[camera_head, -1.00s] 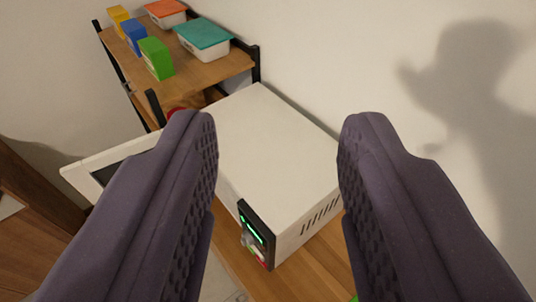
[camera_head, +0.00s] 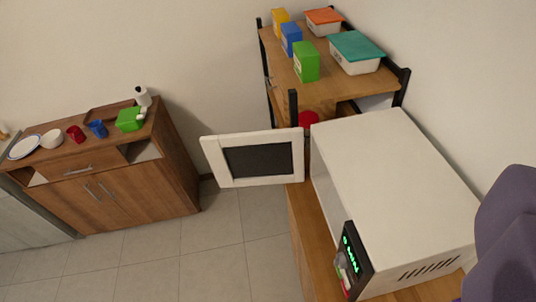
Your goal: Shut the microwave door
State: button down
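The white microwave (camera_head: 400,165) stands on a wooden counter (camera_head: 318,255) right of the middle. Its door (camera_head: 212,160), white-framed with a dark window, stands wide open to the left, hinged at the far end of the microwave's front. The control panel (camera_head: 352,265) with a green display is at the near end of that front. One purple finger of my gripper (camera_head: 508,235) shows at the lower right edge, past the microwave's right side and apart from the door. The other finger is outside the picture.
A shelf (camera_head: 292,68) behind the microwave holds spice boxes and lidded containers. A red item (camera_head: 308,118) sits below it, near the door's hinge. A brown cabinet (camera_head: 170,170) with dishes stands at the left. Tiled floor (camera_head: 200,262) is clear left of the counter.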

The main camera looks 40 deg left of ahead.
aim_at(255, 159)
jog(key=i+j, duration=0.15)
jog(key=j, duration=0.25)
jog(key=i+j+z, duration=0.1)
jog(key=j, duration=0.3)
jog(key=i+j, duration=0.2)
jog(key=j, duration=0.25)
jog(key=i+j+z, duration=0.1)
jog(key=j, duration=0.3)
jog(key=i+j+z, duration=0.1)
jog(key=j, duration=0.35)
jog(key=i+j, duration=0.2)
jog(key=j, duration=0.25)
jog(key=i+j+z, duration=0.1)
jog(key=j, duration=0.35)
